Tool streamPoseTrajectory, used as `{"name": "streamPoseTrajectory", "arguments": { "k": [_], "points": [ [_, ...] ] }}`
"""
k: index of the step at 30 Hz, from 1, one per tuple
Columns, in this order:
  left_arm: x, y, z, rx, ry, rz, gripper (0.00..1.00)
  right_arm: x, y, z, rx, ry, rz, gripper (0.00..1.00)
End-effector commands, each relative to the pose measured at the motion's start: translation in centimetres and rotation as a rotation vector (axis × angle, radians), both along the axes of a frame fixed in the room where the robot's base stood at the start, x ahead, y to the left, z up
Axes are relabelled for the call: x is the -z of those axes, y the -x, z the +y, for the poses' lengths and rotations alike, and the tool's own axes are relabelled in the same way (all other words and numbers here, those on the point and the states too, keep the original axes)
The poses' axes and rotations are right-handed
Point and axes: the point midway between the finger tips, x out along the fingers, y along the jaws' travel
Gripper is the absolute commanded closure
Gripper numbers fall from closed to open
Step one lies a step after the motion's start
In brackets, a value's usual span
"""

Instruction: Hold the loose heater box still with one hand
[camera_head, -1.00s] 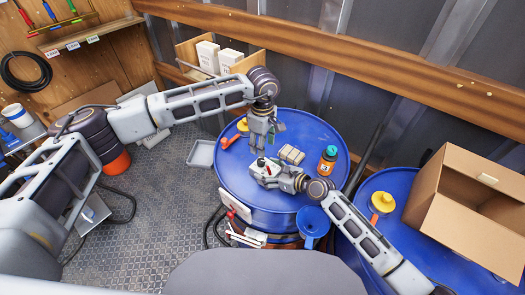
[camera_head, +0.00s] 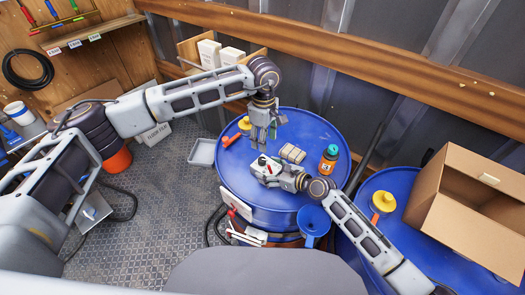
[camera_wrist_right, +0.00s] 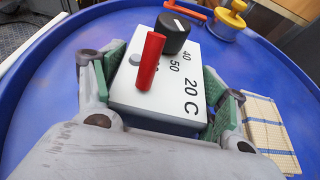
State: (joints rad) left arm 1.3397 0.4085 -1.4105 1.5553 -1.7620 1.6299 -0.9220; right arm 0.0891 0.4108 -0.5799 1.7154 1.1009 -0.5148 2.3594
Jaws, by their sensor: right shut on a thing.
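The heater box (camera_head: 262,164) is a small white box on top of the blue drum (camera_head: 300,208). In the right wrist view the box (camera_wrist_right: 187,75) has a red lever, a black knob and a dial marked 20 C, 40 and 50. My right gripper (camera_head: 269,170) is shut on the box, with a green-padded finger against each side. The box's underside is hidden. My left gripper (camera_head: 265,138) hangs just above and behind the box, fingers pointing down, apart and empty.
A blue funnel (camera_head: 313,221) is at the front edge. An open carton (camera_head: 465,205) stands on the right drum (camera_head: 405,190).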

Motion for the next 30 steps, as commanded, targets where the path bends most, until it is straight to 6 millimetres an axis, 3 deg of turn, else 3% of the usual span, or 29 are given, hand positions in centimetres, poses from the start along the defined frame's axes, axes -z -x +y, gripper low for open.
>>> {"name": "streamPoseTrajectory", "arguments": {
  "k": [30],
  "points": [
    [-0.64, -0.74, 0.61, 0.75, -0.001, -0.025, 0.52, 0.3, 0.06, -0.11, 0.0, 0.005, 0.003, 0.64]
  ]
}}
